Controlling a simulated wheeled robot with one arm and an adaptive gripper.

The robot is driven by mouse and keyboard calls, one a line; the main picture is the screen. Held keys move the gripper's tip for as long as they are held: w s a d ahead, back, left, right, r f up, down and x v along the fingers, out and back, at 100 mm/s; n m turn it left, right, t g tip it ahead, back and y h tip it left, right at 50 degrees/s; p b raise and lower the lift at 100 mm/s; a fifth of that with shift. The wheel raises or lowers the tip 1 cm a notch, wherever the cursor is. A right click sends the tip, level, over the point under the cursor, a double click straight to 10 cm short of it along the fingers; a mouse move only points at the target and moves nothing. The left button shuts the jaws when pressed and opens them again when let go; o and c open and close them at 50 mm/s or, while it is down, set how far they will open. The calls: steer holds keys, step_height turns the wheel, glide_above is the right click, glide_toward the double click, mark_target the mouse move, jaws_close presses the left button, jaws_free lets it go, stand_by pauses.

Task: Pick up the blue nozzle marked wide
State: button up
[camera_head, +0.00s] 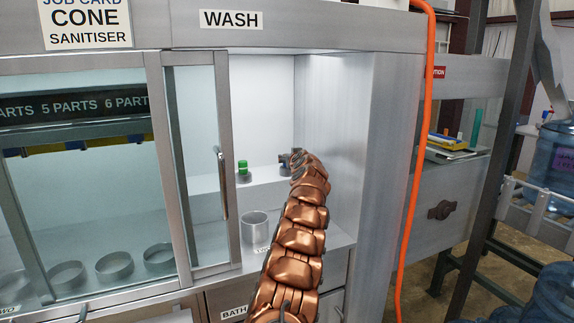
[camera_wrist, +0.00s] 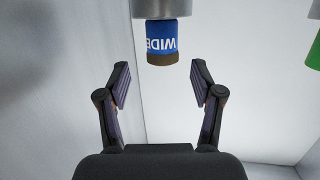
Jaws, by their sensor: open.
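The blue nozzle marked WIDE (camera_wrist: 163,38) shows in the wrist view at top centre, with a grey metal part at the picture's upper edge and a brown band at its lower end. Its lettering appears upside down. My gripper (camera_wrist: 159,74) is open and empty. Its two fingers stand apart on either side of the nozzle's line, with the nozzle beyond the tips and not visibly touched. In the head view my gripper (camera_head: 290,160) is at the back of the wash bay, over the shelf; I cannot make out the blue nozzle there.
A green nozzle (camera_head: 243,168) stands left of my gripper on the shelf (camera_head: 208,182); it also shows in the wrist view (camera_wrist: 313,52). A metal cup (camera_head: 255,227) stands below in front. The sliding glass door (camera_head: 197,150) is at left, the bay's steel wall (camera_head: 345,130) at right.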

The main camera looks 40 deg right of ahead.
steer(key=shift+p+x, duration=0.9)
steer(key=shift+x, duration=0.2)
steer(key=shift+p+x, duration=0.95)
steer(key=shift+w+p, duration=0.3)
steer(key=shift+w, duration=0.15)
jaws_close()
